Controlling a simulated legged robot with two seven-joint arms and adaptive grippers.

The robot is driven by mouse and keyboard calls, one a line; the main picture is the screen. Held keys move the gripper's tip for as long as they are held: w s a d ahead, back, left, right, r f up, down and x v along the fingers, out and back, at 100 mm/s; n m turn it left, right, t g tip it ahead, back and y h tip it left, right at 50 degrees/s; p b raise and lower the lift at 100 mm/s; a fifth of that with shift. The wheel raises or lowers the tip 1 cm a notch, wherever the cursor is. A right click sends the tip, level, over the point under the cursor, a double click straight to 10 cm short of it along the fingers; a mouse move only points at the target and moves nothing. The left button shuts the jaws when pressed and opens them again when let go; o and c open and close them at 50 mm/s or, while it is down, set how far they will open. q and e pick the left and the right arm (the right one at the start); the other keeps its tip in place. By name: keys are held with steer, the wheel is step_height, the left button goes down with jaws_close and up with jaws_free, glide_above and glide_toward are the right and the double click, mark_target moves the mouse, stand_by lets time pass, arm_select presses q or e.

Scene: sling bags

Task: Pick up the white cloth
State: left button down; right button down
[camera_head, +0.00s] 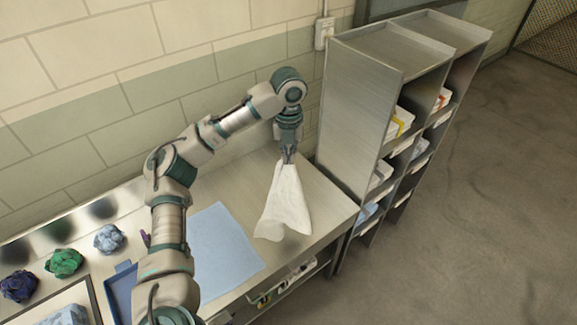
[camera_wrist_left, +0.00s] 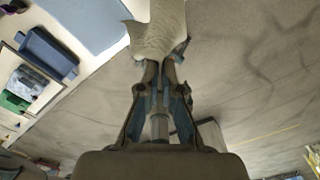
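The white cloth (camera_head: 288,200) hangs in a drape from my left gripper (camera_head: 289,155) above the right end of the metal counter in the head view. Its lower part spreads near the counter; I cannot tell whether its lower edge touches the surface. In the left wrist view, the fingertips of my left gripper (camera_wrist_left: 159,72) are close together on the white cloth (camera_wrist_left: 160,35). My right gripper is in neither view.
A light blue sheet (camera_head: 222,250) lies on the metal counter (camera_head: 325,205). Crumpled blue, green and grey cloths (camera_head: 64,263) and a blue tray (camera_head: 122,290) are at left. A metal shelf unit (camera_head: 360,95) stands right of the counter.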

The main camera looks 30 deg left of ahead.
arm_select(q)
step_height(320, 180, up, 9)
